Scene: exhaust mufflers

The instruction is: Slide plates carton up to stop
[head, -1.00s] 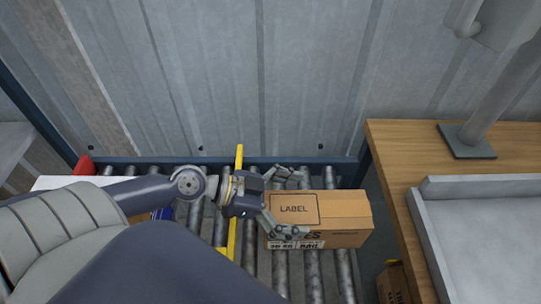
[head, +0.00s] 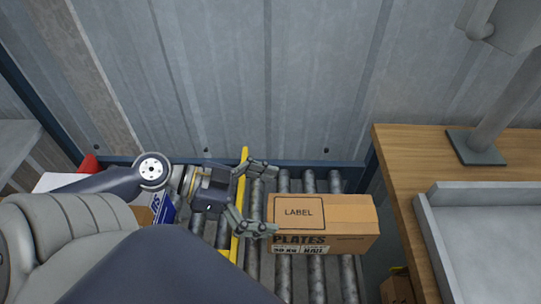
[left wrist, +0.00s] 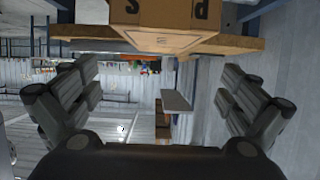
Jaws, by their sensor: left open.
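The plates carton (head: 345,215) is a brown box marked "LABEL" and "PLATES", lying on the conveyor rollers near their right end. It also shows at the top edge of the left wrist view (left wrist: 165,14). My left gripper (head: 273,201) is open and empty, with its fingers pointing right at the carton's left end. The fingertips are at about the carton's left edge; I cannot tell whether they touch it. A yellow bar (head: 241,190) crosses the rollers left of the carton, partly hidden by the gripper. No separate stop is clearly visible. My right gripper is not in view.
A blue-and-white box (head: 161,211) and a red item (head: 88,164) are at the left, partly behind my arm. A wooden table (head: 400,165) with a grey tray (head: 432,230) stands at the right. Another box (head: 398,288) is below it. A metal wall closes the back.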

